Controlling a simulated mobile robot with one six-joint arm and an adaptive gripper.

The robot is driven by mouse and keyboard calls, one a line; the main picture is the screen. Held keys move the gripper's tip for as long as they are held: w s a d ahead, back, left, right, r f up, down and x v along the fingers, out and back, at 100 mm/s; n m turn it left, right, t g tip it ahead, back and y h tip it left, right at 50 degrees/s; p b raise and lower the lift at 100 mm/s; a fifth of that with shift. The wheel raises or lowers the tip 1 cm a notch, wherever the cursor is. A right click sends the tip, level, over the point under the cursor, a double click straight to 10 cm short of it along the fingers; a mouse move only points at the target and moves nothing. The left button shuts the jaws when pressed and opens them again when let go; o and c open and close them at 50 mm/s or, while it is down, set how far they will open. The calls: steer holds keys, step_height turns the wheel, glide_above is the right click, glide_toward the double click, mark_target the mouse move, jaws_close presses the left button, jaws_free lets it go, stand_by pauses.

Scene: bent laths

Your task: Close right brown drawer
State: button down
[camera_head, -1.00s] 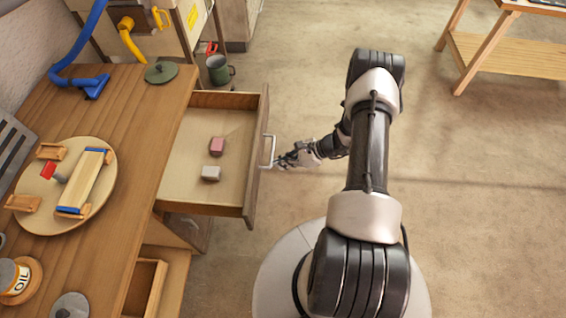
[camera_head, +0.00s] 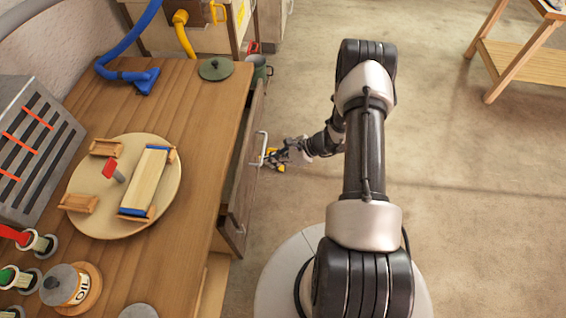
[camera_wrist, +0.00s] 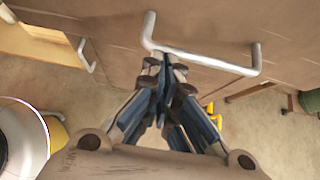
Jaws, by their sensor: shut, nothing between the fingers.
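In the wrist view the drawer front (camera_wrist: 200,22) fills the top, and the handle (camera_wrist: 205,60) crosses just beyond the fingertips. My gripper (camera_wrist: 163,62) is shut and empty, with its tips at the handle bar. I cannot tell whether they touch it.
The bench top (camera_head: 190,110) carries a round board (camera_head: 90,215), a green lid (camera_head: 215,68) and a blue hose (camera_head: 140,78). A green mug (camera_head: 259,68) stands beyond the drawer. Another open drawer shows in the wrist view (camera_wrist: 40,45).

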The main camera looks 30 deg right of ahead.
steer(key=w+a, duration=0.2)
steer(key=a, duration=0.1)
steer(key=w+a+b, duration=0.1)
steer(key=a, duration=0.1)
steer(key=shift+w+a, duration=0.25)
steer(key=shift+w, duration=0.1)
steer(key=shift+d, duration=0.1)
steer(key=shift+s+d+f, duration=0.15)
steer(key=shift+d, duration=0.15)
steer(key=p, duration=0.2)
glide_toward(250, 160)
steer(key=s+d, duration=0.2)
steer(key=d, duration=0.1)
steer(key=s+d, duration=0.1)
steer(key=d, duration=0.1)
steer(key=shift+s, duration=0.15)
